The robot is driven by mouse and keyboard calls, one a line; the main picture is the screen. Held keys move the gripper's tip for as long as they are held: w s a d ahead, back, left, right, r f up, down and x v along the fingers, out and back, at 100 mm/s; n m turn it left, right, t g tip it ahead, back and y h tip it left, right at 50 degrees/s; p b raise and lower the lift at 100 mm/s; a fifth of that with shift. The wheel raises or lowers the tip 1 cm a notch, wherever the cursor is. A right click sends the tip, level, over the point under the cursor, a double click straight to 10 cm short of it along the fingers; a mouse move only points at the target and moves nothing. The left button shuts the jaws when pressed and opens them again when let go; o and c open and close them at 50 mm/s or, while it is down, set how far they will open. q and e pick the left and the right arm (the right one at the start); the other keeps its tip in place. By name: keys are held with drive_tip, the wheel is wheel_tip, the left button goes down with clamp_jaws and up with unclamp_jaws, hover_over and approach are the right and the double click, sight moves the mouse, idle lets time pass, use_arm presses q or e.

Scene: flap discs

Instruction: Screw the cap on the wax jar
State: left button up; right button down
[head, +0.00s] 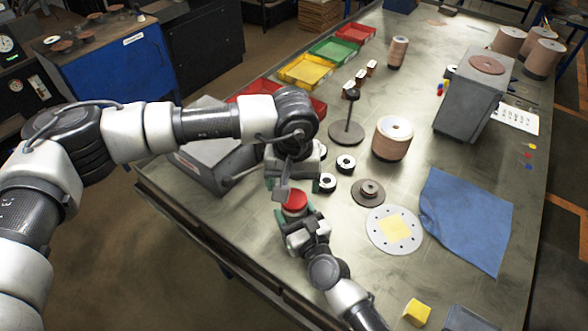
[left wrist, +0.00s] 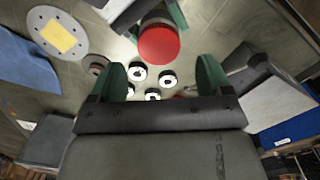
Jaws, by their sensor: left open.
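The red cap (head: 295,199) sits on top of the wax jar, and it also shows in the left wrist view (left wrist: 159,44). The jar is mostly hidden under the cap; a bit of its side (left wrist: 157,15) shows in the left wrist view. I cannot tell how tightly the cap sits. My right gripper (head: 301,218) has its green fingers on both sides of the jar and is shut on it, above the table's near edge. My left gripper (head: 293,181) is open and empty, close to the cap; its green fingers (left wrist: 164,77) are spread apart and do not touch the cap.
Several black-and-white rolls (head: 346,163), a spindle stand (head: 347,130) and a flanged disc (head: 368,192) stand beyond my grippers. A perforated plate (head: 380,219) and a blue cloth (head: 468,220) lie to the right. A grey box (head: 215,165) stands left. Colored trays (head: 305,71) line the far left edge.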

use_arm(q)
drive_tip(key=n, duration=0.6)
drive_tip(key=shift+d+r+n, duration=0.1)
drive_tip(key=shift+r+n, duration=0.1)
drive_tip(key=shift+n, duration=0.1)
drive_tip(key=n, duration=0.6)
drive_tip(key=shift+r, duration=0.15)
drive_tip(key=n, duration=0.3)
drive_tip(key=shift+d+r+n, duration=0.1)
drive_tip(key=shift+r+n, duration=0.05)
drive_tip(key=shift+n, duration=0.25)
drive_tip(key=n, duration=0.6)
drive_tip(key=shift+r, duration=0.2)
drive_tip(key=n, duration=0.6)
drive_tip(key=shift+r, duration=0.15)
drive_tip(key=n, duration=0.4)
drive_tip(key=shift+w+r, duration=0.1)
drive_tip(key=shift+r, duration=0.05)
drive_tip(key=n, duration=0.6)
drive_tip(key=shift+r, duration=0.15)
drive_tip(key=n, duration=0.5)
drive_tip(key=shift+r, duration=0.15)
